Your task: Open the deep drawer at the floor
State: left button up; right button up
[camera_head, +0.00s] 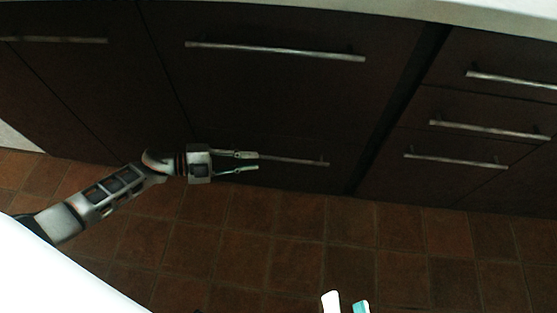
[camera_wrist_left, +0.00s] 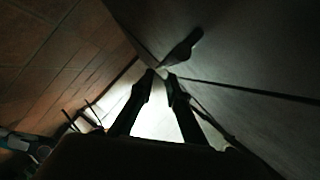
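The deep drawer at the floor (camera_head: 285,178) has a dark front that looks flush with the cabinet, just above the tiles. Its thin metal bar handle (camera_head: 300,161) runs sideways, with its left part hidden by my left gripper. My left gripper (camera_head: 258,161) is at the left part of this handle, fingers apart. In the left wrist view the fingertips (camera_wrist_left: 160,75) are apart, with a dark handle bar (camera_wrist_left: 183,48) just ahead of them; I cannot tell whether they touch it. My right gripper (camera_head: 346,303) shows only its fingertips at the bottom edge, apart and empty.
A larger front with a long handle (camera_head: 275,51) is above the drawer. A stack of drawers with handles (camera_head: 456,161) stands to the right, past a dark gap. A pale countertop (camera_head: 480,14) crosses the top. The tiled floor (camera_head: 260,225) in front is clear.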

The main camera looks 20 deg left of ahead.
aim_at(272, 159)
pick_arm(q)
jog(key=b+x, duration=0.1)
jog(key=x, duration=0.6)
jog(key=shift+w+d, duration=0.15)
pick_arm(e)
jog(key=shift+a+m, duration=0.6)
jog(key=shift+m, duration=0.5)
pick_arm(q)
grip_shut()
